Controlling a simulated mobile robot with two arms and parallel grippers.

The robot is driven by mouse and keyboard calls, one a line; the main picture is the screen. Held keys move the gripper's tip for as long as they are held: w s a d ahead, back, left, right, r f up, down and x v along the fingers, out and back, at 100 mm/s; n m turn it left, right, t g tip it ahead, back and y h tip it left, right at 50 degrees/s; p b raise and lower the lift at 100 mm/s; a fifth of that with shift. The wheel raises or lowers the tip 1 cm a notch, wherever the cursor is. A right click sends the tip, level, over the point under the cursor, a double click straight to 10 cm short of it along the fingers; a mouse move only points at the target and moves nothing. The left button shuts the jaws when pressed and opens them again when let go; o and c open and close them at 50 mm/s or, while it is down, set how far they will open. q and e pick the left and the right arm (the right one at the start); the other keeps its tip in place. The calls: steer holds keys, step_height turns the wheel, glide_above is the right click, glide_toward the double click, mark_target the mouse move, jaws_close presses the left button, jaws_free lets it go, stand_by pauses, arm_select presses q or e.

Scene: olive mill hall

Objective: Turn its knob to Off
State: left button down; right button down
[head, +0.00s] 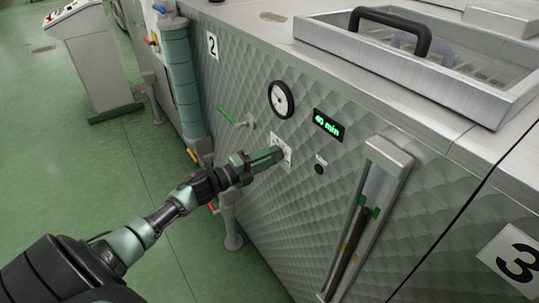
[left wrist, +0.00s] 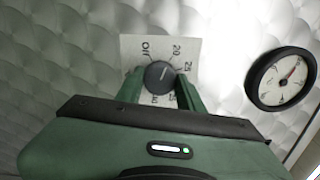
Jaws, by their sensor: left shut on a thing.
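The dark round knob (left wrist: 158,75) sits on a white dial plate (left wrist: 185,46) on the quilted metal front of the machine marked 2. The plate has "Off" at its upper left and numbers such as 20 and 25 at its upper right. A pale mark on the knob appears to point up and right, away from "Off". My left gripper (head: 274,155) reaches the panel and is shut on the knob, with one green finger on each side. In the head view the fingers hide the knob and part of the plate (head: 287,147). My right gripper is not in view.
A round gauge (head: 281,99) is above the plate, and a green display (head: 328,125) reads 40 min. A small black button (head: 320,169) and a tall sight-glass frame (head: 397,158) are to the right. A green-handled valve (head: 231,117) is to the left.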

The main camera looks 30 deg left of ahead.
arm_select(q)
steer(key=shift+n+p, duration=1.4)
steer(key=shift+n, duration=3.5)
steer(key=shift+f, duration=0.1)
steer(key=c, duration=0.9)
jaws_free()
steer(key=b+v, duration=0.1)
steer(key=v, duration=0.7)
